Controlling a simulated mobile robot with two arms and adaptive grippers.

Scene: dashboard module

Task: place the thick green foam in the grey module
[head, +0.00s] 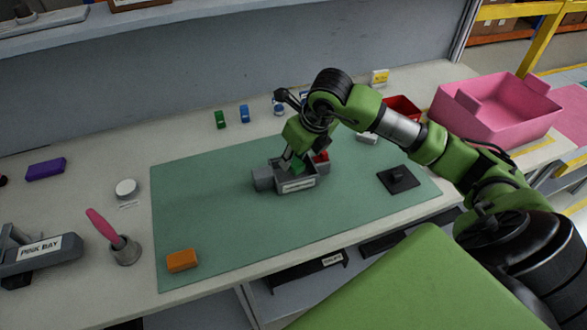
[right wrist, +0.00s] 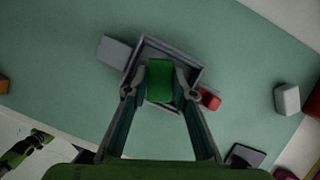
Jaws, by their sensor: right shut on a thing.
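The thick green foam (right wrist: 160,81) is a green block held between the two fingers of my right gripper (right wrist: 160,88). In the right wrist view it appears over the opening of the grey module (right wrist: 191,67), with module walls showing around it. In the head view the foam (head: 297,163) is partly hidden by my right gripper (head: 293,161), and the grey module (head: 298,186) is on the green mat. I cannot tell whether the foam touches the module's floor. My left gripper is not in view.
A grey block (head: 263,180) and a red block (head: 321,157) sit close beside the module. The green mat (head: 200,215) is mostly clear, with an orange block (head: 182,261) and a black part (head: 398,179) on it. A pink bin (head: 480,115) stands right.

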